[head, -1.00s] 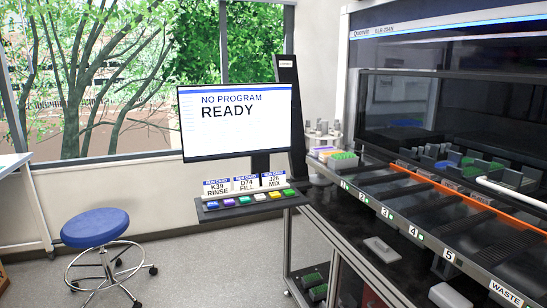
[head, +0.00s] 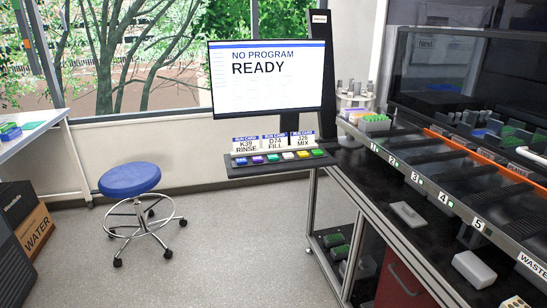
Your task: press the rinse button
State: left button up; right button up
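A small button shelf (head: 280,168) sits below the monitor in the head view. It carries a row of several coloured buttons: a blue button (head: 240,161) at the left end, then a purple button (head: 257,160), a teal one, a white one, a yellow one and a green button (head: 318,153) at the right end. Three run cards stand behind them: K39 RINSE (head: 246,146), D74 FILL (head: 274,144) and J26 MIX (head: 302,142). I see no readable label on the buttons themselves. The monitor (head: 267,80) reads NO PROGRAM, READY. Neither gripper shows.
A blue stool (head: 130,180) stands on the floor left of the shelf. The black analyser bench (head: 400,240) with numbered lanes fills the right side. A WATER box (head: 36,230) and a white table (head: 50,130) are at the left. The floor before the shelf is clear.

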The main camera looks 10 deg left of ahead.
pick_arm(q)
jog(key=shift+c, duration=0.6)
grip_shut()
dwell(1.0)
